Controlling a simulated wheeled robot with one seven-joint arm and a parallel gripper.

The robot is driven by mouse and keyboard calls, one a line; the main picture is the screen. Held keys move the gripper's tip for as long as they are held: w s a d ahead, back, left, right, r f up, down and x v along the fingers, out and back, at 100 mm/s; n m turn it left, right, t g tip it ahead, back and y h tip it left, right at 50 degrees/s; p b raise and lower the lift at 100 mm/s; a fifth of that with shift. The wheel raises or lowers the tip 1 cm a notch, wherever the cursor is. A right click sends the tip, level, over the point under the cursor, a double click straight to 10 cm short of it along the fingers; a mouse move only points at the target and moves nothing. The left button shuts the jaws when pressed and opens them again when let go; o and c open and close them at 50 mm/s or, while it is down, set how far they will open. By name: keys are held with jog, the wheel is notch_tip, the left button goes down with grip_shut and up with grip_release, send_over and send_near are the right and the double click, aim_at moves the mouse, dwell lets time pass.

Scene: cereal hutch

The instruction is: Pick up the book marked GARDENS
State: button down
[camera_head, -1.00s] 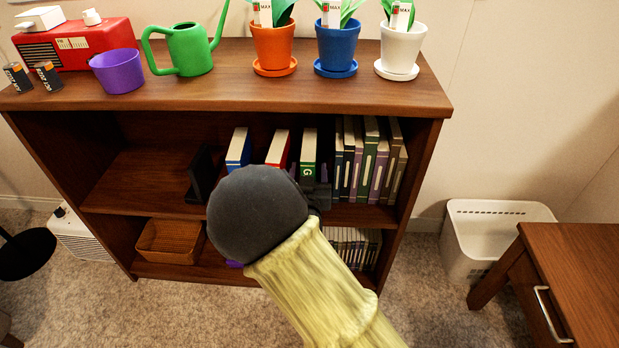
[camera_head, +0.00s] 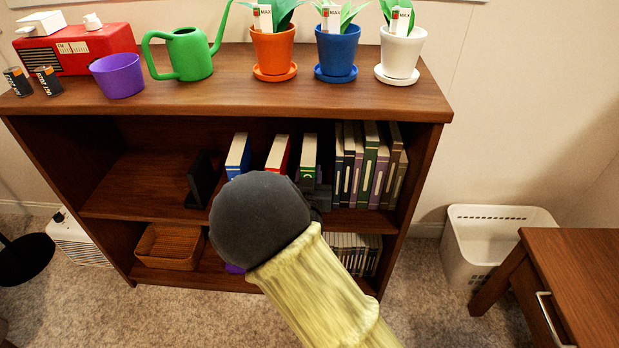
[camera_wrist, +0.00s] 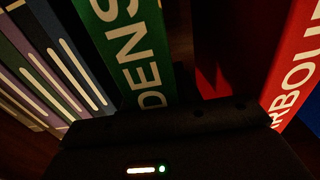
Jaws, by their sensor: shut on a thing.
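The green book marked GARDENS (camera_head: 309,152) stands upright on the bookcase's upper shelf, between a red book (camera_head: 278,153) and a row of thinner books. In the wrist view the green spine (camera_wrist: 135,50) shows the letters "DENS"; the rest of the word is out of view. My gripper (camera_head: 316,188) is at the lower part of this spine and is shut on the book. My rounded dark wrist hides most of the gripper and the book's lower part in the head view. The fingertips are too dark to make out in the wrist view.
A blue book (camera_head: 238,155) stands left of the red one, with a black bookend (camera_head: 201,180) further left. Thinner books (camera_head: 370,165) stand close on the right. The bookcase top (camera_head: 210,92) overhangs the shelf and carries potted plants and a green watering can (camera_head: 188,54).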

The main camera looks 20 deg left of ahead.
aim_at(309, 154)
jog(key=shift+r, duration=0.15)
notch_tip(309, 154, up, 8)
jog(key=p, duration=0.5)
jog(key=shift+s+p, duration=0.15)
jog(key=shift+p, duration=0.2)
jog(key=f+p+v, duration=0.1)
jog(key=p+v, duration=1.1)
jog(key=v, duration=0.7)
jog(key=shift+s, duration=0.35)
jog(key=shift+f, duration=0.15)
